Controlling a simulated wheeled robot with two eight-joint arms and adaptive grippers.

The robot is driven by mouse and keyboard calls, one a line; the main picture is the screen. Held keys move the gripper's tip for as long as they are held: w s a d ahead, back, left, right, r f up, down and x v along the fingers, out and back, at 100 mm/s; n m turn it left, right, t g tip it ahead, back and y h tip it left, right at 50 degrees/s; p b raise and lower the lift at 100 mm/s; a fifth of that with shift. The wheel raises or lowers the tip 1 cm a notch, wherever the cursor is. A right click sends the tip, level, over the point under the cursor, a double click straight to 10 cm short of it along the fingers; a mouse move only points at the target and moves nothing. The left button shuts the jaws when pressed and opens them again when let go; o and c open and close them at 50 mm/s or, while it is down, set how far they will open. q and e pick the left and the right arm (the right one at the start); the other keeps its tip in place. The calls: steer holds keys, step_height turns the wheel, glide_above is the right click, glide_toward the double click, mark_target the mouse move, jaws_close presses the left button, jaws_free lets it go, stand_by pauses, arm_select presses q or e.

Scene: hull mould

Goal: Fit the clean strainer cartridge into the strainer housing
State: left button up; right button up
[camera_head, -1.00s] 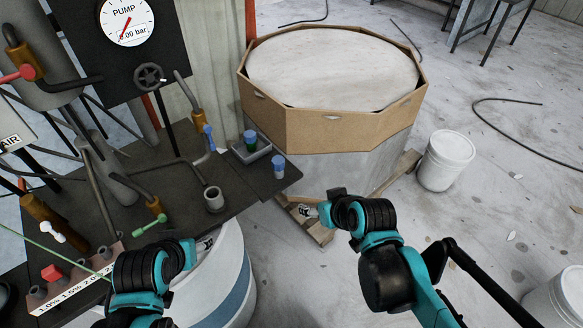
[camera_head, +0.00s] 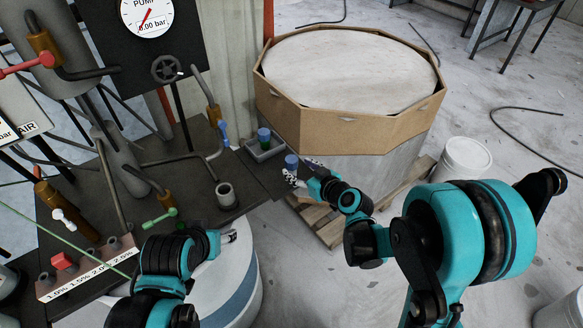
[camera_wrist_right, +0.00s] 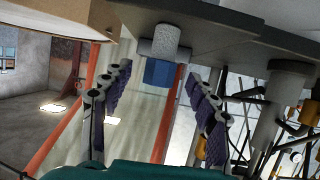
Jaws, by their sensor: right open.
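A blue-topped cartridge (camera_head: 291,161) stands upright at the bench's right corner; I take it as the clean strainer cartridge. In the right wrist view, which looks upside down, its pale grey body and blue end (camera_wrist_right: 160,72) show ahead, between the finger lines. My right gripper (camera_head: 303,171) is open and empty, just right of the cartridge and apart from it; its fingers (camera_wrist_right: 158,105) are spread. A short grey open-topped cup (camera_head: 227,196), likely the strainer housing, stands on the bench. My left gripper (camera_head: 230,237) hangs by the bench's front edge; its jaw state is unclear.
A small tray (camera_head: 266,152) holds a blue-and-green cylinder behind the cartridge. A blue-topped part (camera_head: 224,134), pipes and a handwheel (camera_head: 166,69) stand behind the cup. A large octagonal wooden-rimmed tub (camera_head: 350,130) lies right of the bench. A white bucket (camera_head: 464,160) is farther right.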

mark_target(295, 165)
steer(key=b+x, duration=0.1)
steer(key=x, duration=0.4)
steer(key=shift+r, duration=0.15)
steer(key=shift+s+r, duration=0.1)
steer(key=shift+c, duration=0.9)
steer(key=c, duration=1.1)
